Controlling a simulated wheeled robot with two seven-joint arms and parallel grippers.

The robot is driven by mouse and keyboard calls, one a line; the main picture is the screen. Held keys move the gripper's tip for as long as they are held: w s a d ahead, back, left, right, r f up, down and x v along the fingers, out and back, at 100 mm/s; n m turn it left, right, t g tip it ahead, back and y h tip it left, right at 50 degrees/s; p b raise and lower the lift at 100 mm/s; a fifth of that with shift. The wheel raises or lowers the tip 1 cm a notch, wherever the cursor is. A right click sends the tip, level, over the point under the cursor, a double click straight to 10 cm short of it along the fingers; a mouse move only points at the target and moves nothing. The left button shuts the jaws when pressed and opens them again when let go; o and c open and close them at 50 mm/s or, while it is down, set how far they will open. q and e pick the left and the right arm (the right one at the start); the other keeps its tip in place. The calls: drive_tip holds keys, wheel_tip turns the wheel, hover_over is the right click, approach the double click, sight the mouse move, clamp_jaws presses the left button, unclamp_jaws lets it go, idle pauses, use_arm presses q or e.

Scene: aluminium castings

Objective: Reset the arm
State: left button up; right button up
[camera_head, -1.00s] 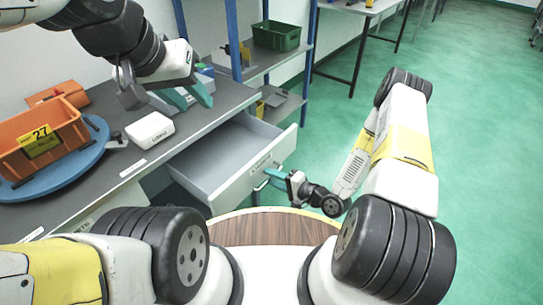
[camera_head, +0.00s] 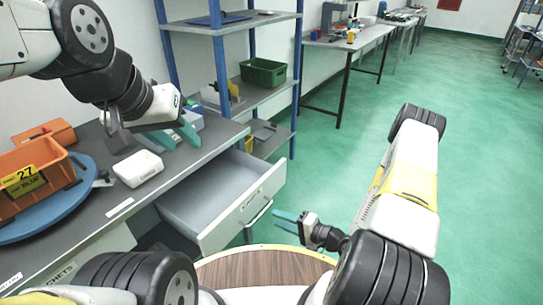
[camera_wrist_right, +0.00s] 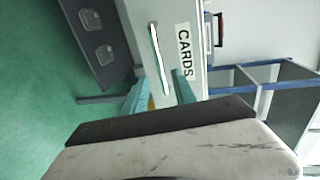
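My right gripper (camera_head: 278,220) is low in front of the open drawer (camera_head: 208,236). Its teal fingers point left towards the drawer's handle (camera_head: 257,214), with a small gap between them and it in the head view. In the right wrist view the fingers (camera_wrist_right: 160,92) are apart and empty, and the handle (camera_wrist_right: 160,57) shows beyond them beside the "CARDS" label (camera_wrist_right: 184,52). My left gripper (camera_head: 178,138) is above the counter, its teal fingers apart, with nothing seen between them.
The grey counter (camera_head: 88,218) bears a white box (camera_head: 138,168) and a blue round tray (camera_head: 50,212) with an orange bin (camera_head: 35,165). A shelf rack (camera_head: 228,25) holds a green crate (camera_head: 263,72). Green floor (camera_head: 335,170) is free to the right.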

drive_tip(key=w+d+r+n+g+h, duration=0.1)
drive_tip(key=w+d+r+n+h, duration=0.2)
drive_tip(key=w+d+r+h, duration=0.25)
drive_tip(key=w+d+r+n+g+h, duration=0.1)
drive_tip(key=w+d+r+n+h, duration=0.2)
drive_tip(key=w+d+r, duration=0.35)
drive_tip(key=s+d+r+h, duration=0.1)
drive_tip(key=s+r+h, duration=0.15)
drive_tip(key=r, duration=0.55)
drive_tip(key=s+d+r+h, duration=0.1)
drive_tip(key=s+r, duration=0.2)
drive_tip(key=r, duration=0.6)
drive_tip(key=s+a+r+n+y, duration=0.1)
drive_tip(key=s+a+r, duration=0.2)
drive_tip(key=s+r, duration=0.3)
drive_tip(key=s+a+r+n+g+y, duration=0.1)
drive_tip(key=s+a+r, duration=0.2)
drive_tip(key=s, duration=1.1)
wheel_tip(320, 180, up, 3)
drive_tip(key=shift+a+r, duration=0.1)
drive_tip(key=shift+a, duration=0.15)
